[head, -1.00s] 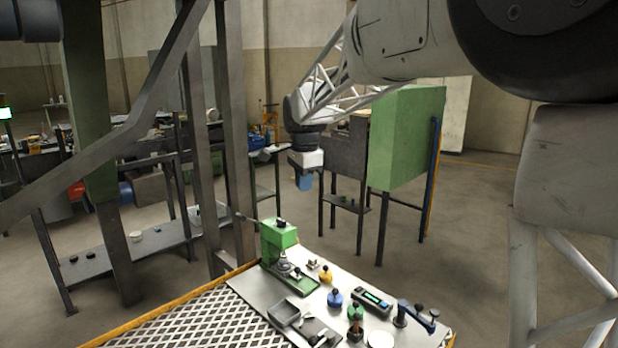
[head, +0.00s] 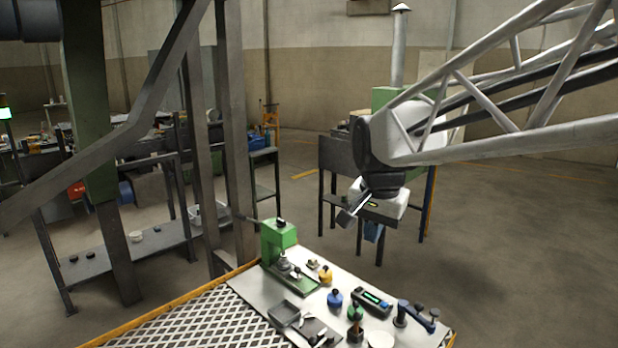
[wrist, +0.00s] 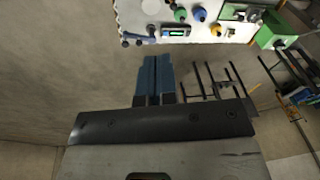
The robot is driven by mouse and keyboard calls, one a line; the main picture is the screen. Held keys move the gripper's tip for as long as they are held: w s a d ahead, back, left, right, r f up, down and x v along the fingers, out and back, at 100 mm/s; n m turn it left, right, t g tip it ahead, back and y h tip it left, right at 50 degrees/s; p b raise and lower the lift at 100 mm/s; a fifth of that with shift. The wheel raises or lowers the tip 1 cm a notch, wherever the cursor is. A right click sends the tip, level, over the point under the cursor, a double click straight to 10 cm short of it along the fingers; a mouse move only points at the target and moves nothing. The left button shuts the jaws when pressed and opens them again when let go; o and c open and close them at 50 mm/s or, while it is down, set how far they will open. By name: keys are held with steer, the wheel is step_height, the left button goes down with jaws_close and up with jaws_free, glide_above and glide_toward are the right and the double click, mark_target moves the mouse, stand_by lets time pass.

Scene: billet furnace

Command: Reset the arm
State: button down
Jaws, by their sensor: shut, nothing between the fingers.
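My gripper (head: 373,231) hangs in the air at the right of the head view, above and beyond the right back of the worktable. Its blue fingers also show in the wrist view (wrist: 154,60), close together with nothing between them. My arm's lattice link comes in from the right edge of the head view. The fingers are clear of the table and its items.
The worktable (head: 250,293) holds a green press (head: 277,238), a grey tray (head: 284,312), a meter with a lit display (head: 372,300), coloured bottles and a blue stand (head: 402,312). Steel posts (head: 236,130) rise at its left. A green cabinet (head: 384,97) stands behind my arm.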

steer(key=s+d+f+n, duration=0.3)
steer(key=s+f, duration=0.1)
steer(key=s, duration=0.7)
steer(key=s+d+f+n, duration=0.3)
steer(key=s+f, duration=0.2)
steer(key=s, duration=0.5)
steer(key=shift+s+d+f+t, duration=0.2)
steer(key=shift+s+f+t, duration=0.05)
steer(key=shift+s+t, duration=0.15)
